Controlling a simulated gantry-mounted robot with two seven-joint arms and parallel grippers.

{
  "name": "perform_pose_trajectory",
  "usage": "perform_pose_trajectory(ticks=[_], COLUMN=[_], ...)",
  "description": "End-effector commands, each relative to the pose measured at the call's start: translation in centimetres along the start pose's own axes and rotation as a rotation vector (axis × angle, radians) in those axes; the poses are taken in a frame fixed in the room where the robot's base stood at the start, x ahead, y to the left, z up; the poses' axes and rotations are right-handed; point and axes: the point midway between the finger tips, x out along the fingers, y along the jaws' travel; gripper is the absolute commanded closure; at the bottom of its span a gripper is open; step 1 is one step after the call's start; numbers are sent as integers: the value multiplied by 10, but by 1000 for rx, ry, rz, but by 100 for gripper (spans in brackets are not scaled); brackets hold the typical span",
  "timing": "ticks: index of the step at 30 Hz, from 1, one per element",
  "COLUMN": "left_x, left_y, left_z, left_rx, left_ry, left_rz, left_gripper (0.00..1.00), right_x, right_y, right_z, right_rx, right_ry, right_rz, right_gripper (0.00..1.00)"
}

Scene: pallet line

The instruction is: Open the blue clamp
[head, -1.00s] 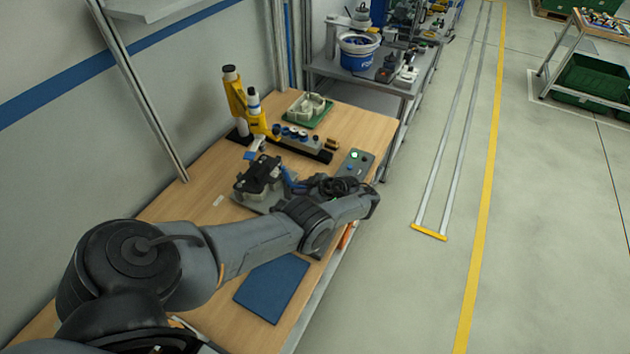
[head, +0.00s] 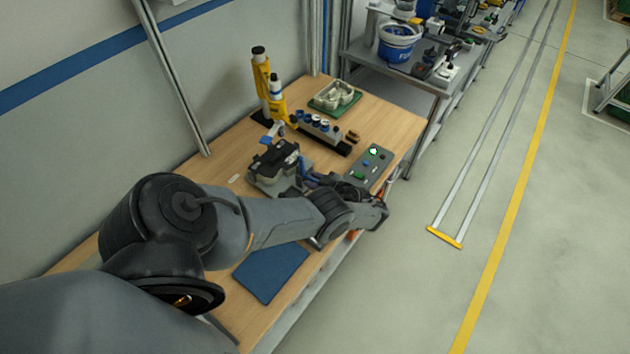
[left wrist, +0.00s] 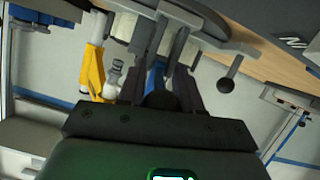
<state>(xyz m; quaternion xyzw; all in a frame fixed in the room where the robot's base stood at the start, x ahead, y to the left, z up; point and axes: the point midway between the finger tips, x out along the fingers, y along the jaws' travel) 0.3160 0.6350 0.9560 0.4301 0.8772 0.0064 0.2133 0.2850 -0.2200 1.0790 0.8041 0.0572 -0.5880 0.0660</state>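The fixture (head: 280,165) is a grey block with a black top, standing on the wooden bench. A blue lever of the clamp (head: 309,180) shows at its right side, partly hidden by my left gripper. Another small blue handle (head: 268,140) stands at the fixture's back. My left gripper (head: 318,182) is at the fixture's right side; its fingers are small and partly hidden here. In the left wrist view, its two dark fingers (left wrist: 160,90) stand apart with the blue lever (left wrist: 156,75) between them. I cannot tell whether they touch it. My right gripper is not in view.
A control box (head: 373,165) with a lit green button lies close to my left wrist. Behind the fixture are a black rack (head: 325,138), a yellow stand (head: 262,80) and a green tray (head: 335,100). A blue mat (head: 270,273) lies at the front.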

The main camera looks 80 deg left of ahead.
Motion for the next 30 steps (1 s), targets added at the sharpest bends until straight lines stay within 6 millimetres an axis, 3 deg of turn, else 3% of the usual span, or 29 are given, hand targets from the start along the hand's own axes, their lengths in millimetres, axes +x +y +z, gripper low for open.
perform_pose_trajectory(ticks=[4,17,30], left_x=[0,-3,-36], left_y=[0,0,1], left_z=[0,1,-1], left_rx=[0,4,4], left_ry=[-1,-5,-2], left_rz=[0,1,4], left_gripper=[47,47,47], right_x=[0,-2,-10], right_y=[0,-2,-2], right_z=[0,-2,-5], right_rx=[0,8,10], right_ry=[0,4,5], right_rz=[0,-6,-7], right_gripper=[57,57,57])
